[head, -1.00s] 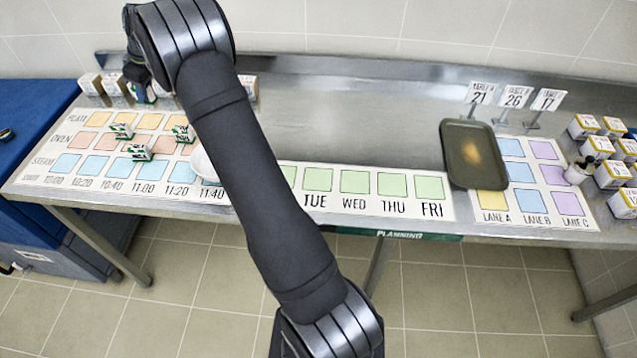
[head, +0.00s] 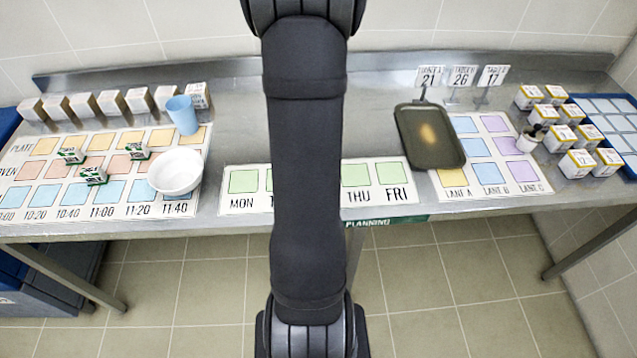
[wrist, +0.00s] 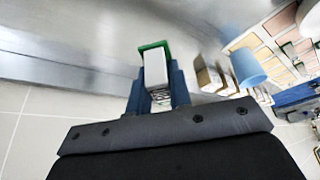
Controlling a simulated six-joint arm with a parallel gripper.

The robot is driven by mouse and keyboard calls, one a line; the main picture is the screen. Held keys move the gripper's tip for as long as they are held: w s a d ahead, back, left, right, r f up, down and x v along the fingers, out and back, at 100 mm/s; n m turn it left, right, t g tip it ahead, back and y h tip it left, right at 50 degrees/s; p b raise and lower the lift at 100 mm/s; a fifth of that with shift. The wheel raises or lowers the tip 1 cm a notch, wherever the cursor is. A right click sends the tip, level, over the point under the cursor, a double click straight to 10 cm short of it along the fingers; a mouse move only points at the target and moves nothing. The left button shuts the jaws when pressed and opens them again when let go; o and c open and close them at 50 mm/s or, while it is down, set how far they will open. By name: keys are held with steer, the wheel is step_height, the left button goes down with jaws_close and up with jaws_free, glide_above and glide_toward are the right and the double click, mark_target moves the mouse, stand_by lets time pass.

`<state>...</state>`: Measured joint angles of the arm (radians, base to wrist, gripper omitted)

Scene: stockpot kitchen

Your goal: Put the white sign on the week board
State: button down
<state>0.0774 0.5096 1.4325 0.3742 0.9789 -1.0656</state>
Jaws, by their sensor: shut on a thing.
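My gripper (wrist: 157,88) shows in the wrist view with its blue fingers shut on a small white piece with a green edge (wrist: 155,68), which appears to be the white sign. Its face and any writing are not readable. In the head view my arm runs up the middle and out of the top, so the gripper and the held piece are not seen there. The week board (head: 243,182) lies flat near the table's front edge, with green squares in a row. MON, THU and FRI are readable; my arm covers the middle squares. The visible squares are empty.
Left of the week board are a white bowl (head: 175,171), a blue cup (head: 183,115) and a time board (head: 128,211) with several small green-and-white signs. To the right are a dark tray (head: 430,137), a lane board (head: 525,187), number stands (head: 463,77) and several boxes.

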steer(key=s+d+m+t+h, duration=0.1)
steer(key=s+d+m, duration=0.1)
steer(key=s+d, duration=0.65)
steer(key=s+d+m, duration=0.2)
steer(key=s+d, duration=0.3)
steer(key=d, duration=0.6)
steer(key=s+d+f+m+h, duration=0.1)
steer(key=s+d+f+m, duration=0.3)
steer(key=s, duration=0.6)
steer(key=s+d+r+m+h, duration=0.1)
steer(key=s+d, duration=0.5)
steer(key=s, duration=0.4)
steer(key=w+a+f, duration=0.2)
steer(key=w, duration=0.1)
steer(key=w+a+f, duration=0.2)
steer(key=w, duration=0.1)
steer(key=w+a+f, duration=0.2)
steer(key=w+f, duration=0.1)
steer(key=w, duration=0.1)
steer(key=shift+w, duration=0.1)
steer(key=shift+f, duration=1.95)
steer(key=shift+f, duration=0.1)
